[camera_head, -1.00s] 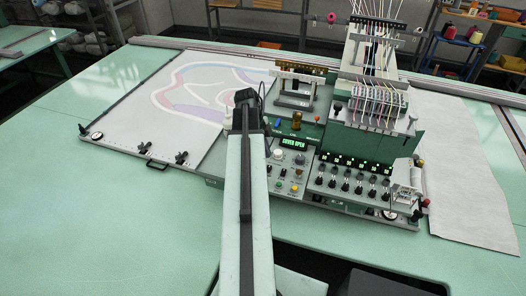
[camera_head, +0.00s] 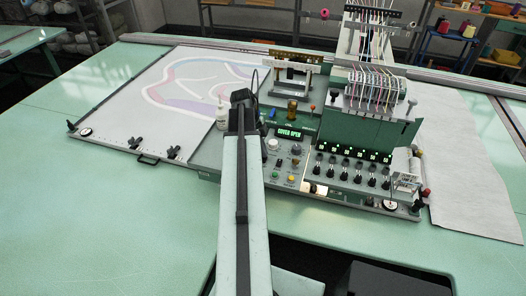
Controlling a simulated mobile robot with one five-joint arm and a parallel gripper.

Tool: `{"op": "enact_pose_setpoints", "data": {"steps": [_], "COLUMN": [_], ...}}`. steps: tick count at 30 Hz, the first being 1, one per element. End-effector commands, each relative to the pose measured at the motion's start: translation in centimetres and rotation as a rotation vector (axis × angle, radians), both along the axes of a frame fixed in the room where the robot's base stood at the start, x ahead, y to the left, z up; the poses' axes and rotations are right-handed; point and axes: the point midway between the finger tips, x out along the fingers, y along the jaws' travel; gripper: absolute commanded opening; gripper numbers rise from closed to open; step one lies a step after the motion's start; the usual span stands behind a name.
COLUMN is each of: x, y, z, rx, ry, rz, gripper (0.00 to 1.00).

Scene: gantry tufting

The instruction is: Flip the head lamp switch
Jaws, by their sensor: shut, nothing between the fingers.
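The tufting head's control panel (camera_head: 283,178) is in the middle of the view, with knobs, coloured buttons and a lit green display (camera_head: 292,133) that reads "COVER OPEN". To its right, a row of black knobs or toggles (camera_head: 345,175) sits below small lit green readouts. I cannot tell which control is the head lamp switch. My arm (camera_head: 243,200) reaches up from the bottom edge, and its dark far end (camera_head: 240,98) is left of the display. The arm covers the panel's left part. My gripper's fingers do not show; they seem hidden behind the arm's end.
A white bottle (camera_head: 222,113) stands just left of my arm's end. A brown-handled lever (camera_head: 292,110) and a red-tipped lever (camera_head: 312,108) rise behind the display. Thread guides and threads (camera_head: 375,85) stand tall at right. Green table (camera_head: 100,210) is clear at front left.

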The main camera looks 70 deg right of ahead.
Motion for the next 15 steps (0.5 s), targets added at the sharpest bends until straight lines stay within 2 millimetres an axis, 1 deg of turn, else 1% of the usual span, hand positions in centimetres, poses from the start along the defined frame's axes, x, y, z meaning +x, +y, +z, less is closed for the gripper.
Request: {"op": "enact_pose_setpoints", "data": {"steps": [10,15], "x": [-0.2,-0.2], "y": [1.5,1.6], "z": [0.2,0.3], "rx": [0.005,0.003], "ry": [0.0,0.0], "rz": [-0.002,-0.003], "gripper": [0.0,0.0]}}
